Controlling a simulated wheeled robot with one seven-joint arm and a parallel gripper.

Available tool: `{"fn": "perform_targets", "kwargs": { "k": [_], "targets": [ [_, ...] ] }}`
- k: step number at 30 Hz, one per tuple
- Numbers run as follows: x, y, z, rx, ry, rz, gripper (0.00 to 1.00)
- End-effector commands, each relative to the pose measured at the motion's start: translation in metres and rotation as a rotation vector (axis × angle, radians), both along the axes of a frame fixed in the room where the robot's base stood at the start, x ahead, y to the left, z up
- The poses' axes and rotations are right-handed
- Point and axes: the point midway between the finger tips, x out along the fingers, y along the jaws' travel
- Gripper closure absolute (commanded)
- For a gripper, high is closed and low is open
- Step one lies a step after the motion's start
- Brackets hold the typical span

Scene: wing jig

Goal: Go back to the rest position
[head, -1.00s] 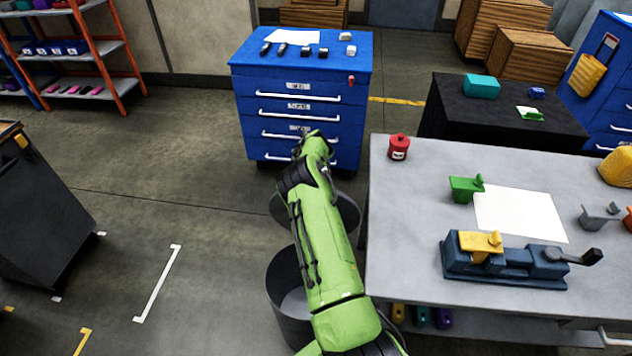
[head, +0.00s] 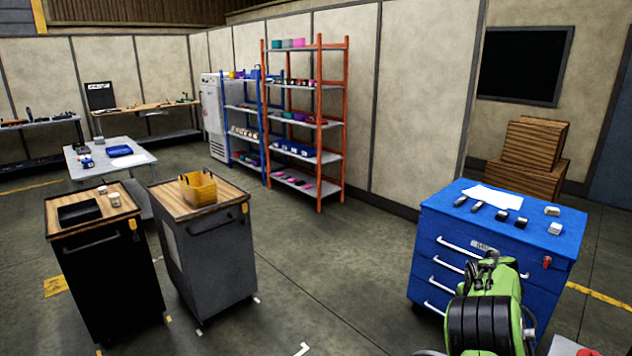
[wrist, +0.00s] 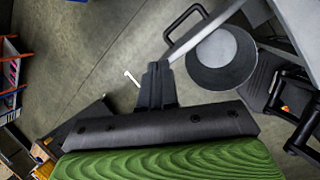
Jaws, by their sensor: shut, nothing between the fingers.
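My gripper (wrist: 157,88) shows in the wrist view with its dark fingers together and nothing between them. It hangs in the air above the bare concrete floor, left of a round grey bin (wrist: 222,58). In the head view my green arm is at the lower right, folded in front of the blue drawer cabinet (head: 497,240). The gripper's fingertips cannot be made out in the head view.
Two carts, one black (head: 105,270) and one grey (head: 205,255) with a yellow bin (head: 198,188), stand at left. An orange-and-blue shelf rack (head: 319,140) stands behind. Open floor (head: 330,265) lies between carts and cabinet.

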Motion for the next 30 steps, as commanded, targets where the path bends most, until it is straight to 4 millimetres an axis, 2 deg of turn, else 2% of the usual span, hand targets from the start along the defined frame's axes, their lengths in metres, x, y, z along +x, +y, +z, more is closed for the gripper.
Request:
{"fn": "perform_targets", "kwargs": {
  "k": [1,6,9,13,18,21,24,27,30],
  "targets": [
    [-0.009,0.016,0.031,0.066,-0.054,-0.106,1.0],
    [-0.054,0.076,0.107,0.303,-0.179,-0.457,1.0],
    [-0.091,0.115,0.141,0.439,-0.219,-0.638,1.0],
    [-0.148,0.165,0.171,0.591,-0.244,-0.853,1.0],
    [-0.235,0.218,0.186,0.739,-0.254,-1.117,1.0],
    [-0.287,0.24,0.179,0.796,-0.265,-1.269,1.0],
    [-0.328,0.25,0.167,0.831,-0.287,-1.4,1.0],
    [-0.352,0.254,0.156,0.85,-0.307,-1.487,1.0],
    [-0.36,0.255,0.151,0.856,-0.315,-1.522,1.0]
  ]
}}
